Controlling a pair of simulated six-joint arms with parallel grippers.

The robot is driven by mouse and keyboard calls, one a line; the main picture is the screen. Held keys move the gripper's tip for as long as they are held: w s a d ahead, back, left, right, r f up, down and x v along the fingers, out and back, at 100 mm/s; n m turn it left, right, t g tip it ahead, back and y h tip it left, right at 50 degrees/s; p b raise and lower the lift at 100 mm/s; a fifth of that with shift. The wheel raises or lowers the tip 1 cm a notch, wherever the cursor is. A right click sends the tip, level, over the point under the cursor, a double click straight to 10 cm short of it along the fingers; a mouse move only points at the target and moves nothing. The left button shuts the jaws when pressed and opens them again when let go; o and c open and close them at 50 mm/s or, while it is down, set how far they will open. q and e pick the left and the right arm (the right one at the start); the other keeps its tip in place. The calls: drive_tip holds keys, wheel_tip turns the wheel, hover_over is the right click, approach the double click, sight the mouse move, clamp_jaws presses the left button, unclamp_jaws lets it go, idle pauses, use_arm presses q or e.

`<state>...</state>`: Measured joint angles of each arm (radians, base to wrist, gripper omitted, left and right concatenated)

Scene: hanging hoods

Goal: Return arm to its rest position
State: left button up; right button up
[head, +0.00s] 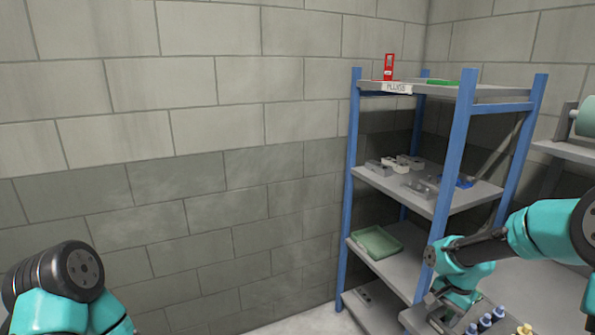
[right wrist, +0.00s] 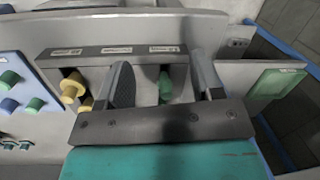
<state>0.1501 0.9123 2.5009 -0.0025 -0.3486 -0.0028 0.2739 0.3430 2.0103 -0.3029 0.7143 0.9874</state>
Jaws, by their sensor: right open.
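My right arm (head: 540,235) reaches in from the right in the head view. Its gripper (head: 447,308) points down beside the shelf, low in the picture. In the right wrist view the two fingers of this gripper (right wrist: 163,75) are apart with nothing held between them. Below them a grey labelled strip (right wrist: 118,52) has yellow pegs (right wrist: 72,88) and a green peg (right wrist: 165,85) under it. The green peg lies between the fingers in the picture; I cannot tell its distance. My left arm (head: 55,280) shows only a joint at the lower left; its gripper is out of frame.
A blue-posted shelf (head: 460,140) stands close to my right arm, with grey parts (head: 400,165) and a green tray (head: 377,242). Blue and yellow knobs (head: 486,322) lie at the bottom. A block wall (head: 200,130) fills the back; the space before it is clear.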

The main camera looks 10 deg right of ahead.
drive_tip(key=s+a+f+n+y, duration=0.1)
drive_tip(key=s+a+f+n, duration=0.15)
drive_tip(key=a+f, duration=0.55)
drive_tip(key=s+a+f+n+y, duration=0.1)
drive_tip(key=a+f+n, duration=0.2)
drive_tip(key=a+f, duration=0.5)
drive_tip(key=s+a+f+n, duration=0.4)
drive_tip(key=s+a+f, duration=0.2)
drive_tip(key=s+f, duration=0.4)
drive_tip(key=shift+s+f+n, duration=0.2)
drive_tip(key=shift+f+n, duration=0.15)
